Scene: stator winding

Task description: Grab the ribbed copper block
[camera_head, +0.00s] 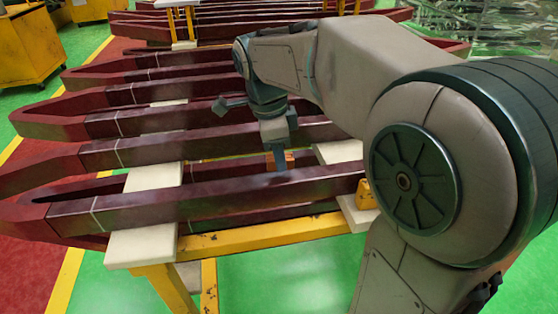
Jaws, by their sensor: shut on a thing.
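My gripper (279,158) points down at the end of my arm, in the middle of the head camera view. It is over the gap behind the nearest dark red coil bar. It is shut on a small copper-brown piece, which I take to be the ribbed copper block (290,158). Only a sliver of the block shows beside the fingers. Its ribs cannot be made out, and its lower part is hidden behind the near bar. I cannot tell whether the block touches anything below.
Several long dark red coils (220,194) lie in rows across white support boards (150,178) on a yellow frame (265,237). A yellow cart (30,48) stands at the far left. Green floor (285,280) is open in front. My arm covers the right side.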

